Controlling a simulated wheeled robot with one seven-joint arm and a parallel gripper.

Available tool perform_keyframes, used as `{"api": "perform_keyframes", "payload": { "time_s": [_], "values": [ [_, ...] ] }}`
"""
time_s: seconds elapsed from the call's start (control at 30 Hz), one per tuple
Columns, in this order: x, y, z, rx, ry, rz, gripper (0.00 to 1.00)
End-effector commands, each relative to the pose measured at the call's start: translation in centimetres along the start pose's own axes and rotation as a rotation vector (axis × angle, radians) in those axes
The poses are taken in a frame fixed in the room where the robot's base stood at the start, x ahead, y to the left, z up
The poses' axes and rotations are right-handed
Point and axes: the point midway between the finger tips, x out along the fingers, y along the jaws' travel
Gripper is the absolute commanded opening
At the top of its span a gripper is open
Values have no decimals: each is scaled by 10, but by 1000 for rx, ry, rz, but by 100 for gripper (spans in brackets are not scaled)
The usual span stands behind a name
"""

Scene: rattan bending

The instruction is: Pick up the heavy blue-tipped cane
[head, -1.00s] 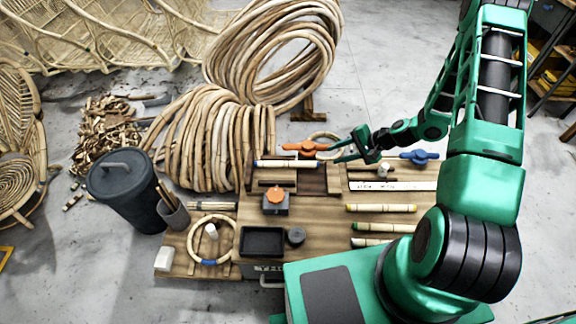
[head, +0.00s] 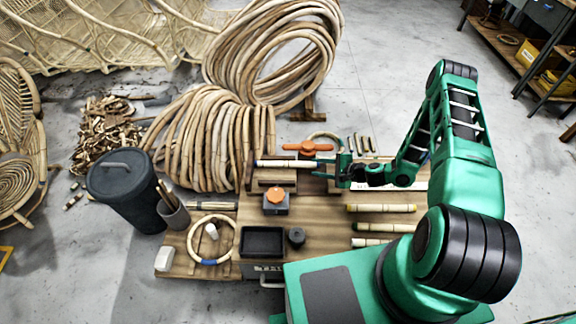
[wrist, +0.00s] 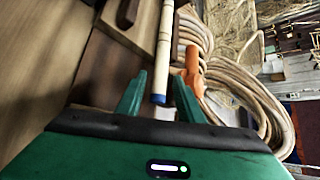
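The blue-tipped cane (head: 283,163) lies across a wooden support at the back of the workbench, its near end pointing toward my gripper. In the wrist view, the cane (wrist: 165,50) shows its blue end between my two green fingers. My gripper (head: 322,167) is at the cane's right end in the head view. In the wrist view, my gripper (wrist: 157,92) is open, with a gap on each side of the cane. Whether the fingers are level with the cane or above it is hard to tell.
Several other canes (head: 381,208) lie at the bench's right. An orange-handled clamp (head: 307,147) is just behind the cane. An orange-knobbed block (head: 275,200), a black tray (head: 263,241) and a cane ring (head: 194,240) stand in front. Large rattan coils (head: 215,135) rise behind left.

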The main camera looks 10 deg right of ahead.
Motion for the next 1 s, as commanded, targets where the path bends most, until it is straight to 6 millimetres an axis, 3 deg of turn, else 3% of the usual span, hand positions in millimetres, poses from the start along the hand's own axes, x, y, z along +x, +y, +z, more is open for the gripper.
{"api": "perform_keyframes", "payload": {
  "time_s": [0.27,0.6,0.9,0.93,1.0],
  "values": [
    [21,0,0,-2,0,1,34],
    [63,-2,1,-4,0,1,34],
    [68,-2,1,-1,1,1,34],
    [68,-2,1,-1,1,1,31],
    [68,-2,1,-2,1,1,14]
  ]
}}
